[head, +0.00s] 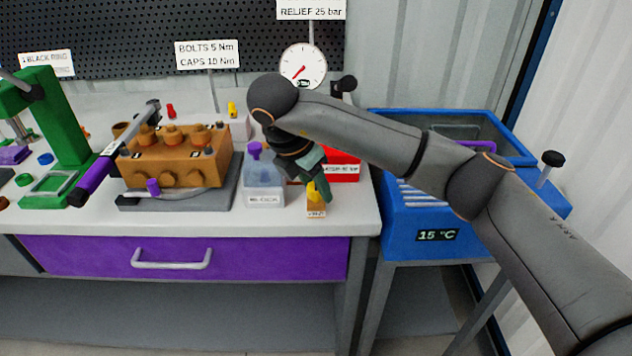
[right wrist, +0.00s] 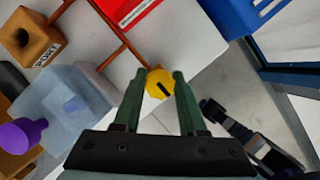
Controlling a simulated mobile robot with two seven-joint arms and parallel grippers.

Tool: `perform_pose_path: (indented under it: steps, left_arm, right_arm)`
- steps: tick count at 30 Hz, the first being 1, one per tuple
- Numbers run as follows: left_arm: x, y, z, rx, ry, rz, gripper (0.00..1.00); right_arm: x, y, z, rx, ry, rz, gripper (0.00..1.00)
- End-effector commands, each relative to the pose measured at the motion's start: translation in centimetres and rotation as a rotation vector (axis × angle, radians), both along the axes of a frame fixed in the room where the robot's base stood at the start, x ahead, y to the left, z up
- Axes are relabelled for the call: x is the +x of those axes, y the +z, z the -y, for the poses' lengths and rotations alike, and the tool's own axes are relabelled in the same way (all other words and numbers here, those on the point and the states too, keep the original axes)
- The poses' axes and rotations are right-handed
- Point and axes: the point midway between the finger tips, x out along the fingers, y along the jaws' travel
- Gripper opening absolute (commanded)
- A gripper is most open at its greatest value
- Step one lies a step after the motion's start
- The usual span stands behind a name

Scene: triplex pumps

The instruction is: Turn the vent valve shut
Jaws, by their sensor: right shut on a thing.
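The vent valve has a yellow knob (right wrist: 159,84) with a dark slot-like mark running diagonally across its top. In the head view the yellow knob (head: 312,191) shows partly behind my gripper, above a small orange block with a VENT label (head: 316,213) at the table's front right. My right gripper (right wrist: 159,80) is shut on the knob, with one green finger on each side. In the head view my right gripper (head: 319,188) reaches down from above and hides part of the valve. My left gripper is not in view.
A clear tank with a purple cap (head: 264,184) stands just left of the valve. A red box (head: 343,166) and copper pipes (right wrist: 122,52) are close behind it. A blue 15 °C chiller (head: 428,215) stands to the right; a brown pump block (head: 175,158) is left.

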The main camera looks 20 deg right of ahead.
Motion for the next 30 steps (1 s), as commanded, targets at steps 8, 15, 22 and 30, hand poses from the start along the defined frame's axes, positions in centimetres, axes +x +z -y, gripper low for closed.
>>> perform_pose_path:
  steps: [8, 15, 22, 30]
  left_arm:
    - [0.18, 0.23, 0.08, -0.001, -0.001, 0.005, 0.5]
    - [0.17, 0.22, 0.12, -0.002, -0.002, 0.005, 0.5]
    - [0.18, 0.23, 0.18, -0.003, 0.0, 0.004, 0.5]
    - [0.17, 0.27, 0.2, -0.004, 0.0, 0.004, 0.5]
  right_arm:
    - [0.03, 0.1, 0.0, 0.001, -0.019, 0.002, 0.0]
    - [0.03, 0.1, 0.0, 0.001, -0.018, 0.002, 0.42]
    - [0.02, 0.05, -0.01, 0.001, -0.016, 0.001, 0.68]
    - [0.01, 0.09, -0.03, 0.001, -0.015, 0.0, 0.71]
